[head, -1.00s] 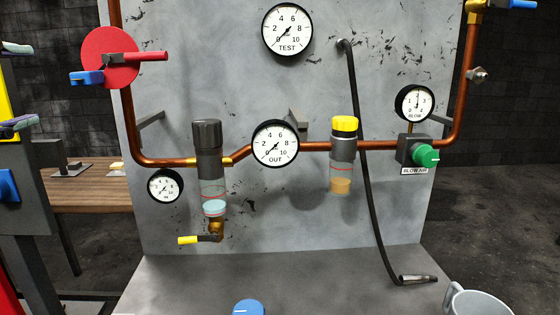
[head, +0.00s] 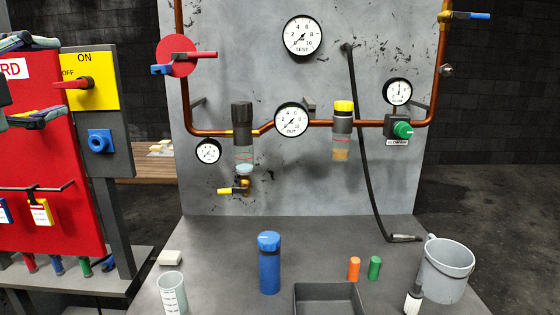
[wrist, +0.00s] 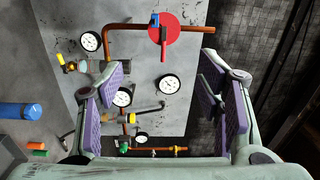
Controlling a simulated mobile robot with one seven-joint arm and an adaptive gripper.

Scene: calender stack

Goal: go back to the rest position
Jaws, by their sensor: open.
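My gripper (head: 36,80) is at the left edge of the head view, its two padded fingers apart, one above the other. It is in front of the red board (head: 40,150) in the picture. In the wrist view my gripper (wrist: 163,90) is open with nothing between its purple pads. Beyond the pads the grey panel (wrist: 185,60) shows tilted on its side, with the red disc (wrist: 163,34) and copper pipes. Most of my arm is outside the head view.
The grey bench (head: 210,260) holds a blue bottle (head: 269,265), a dark tray (head: 328,290), orange (head: 354,268) and green (head: 375,268) cylinders, a grey bucket (head: 447,270) and a clear cup (head: 172,295). A hose (head: 366,150) hangs from the panel. A yellow switch plate (head: 105,75) stands at left.

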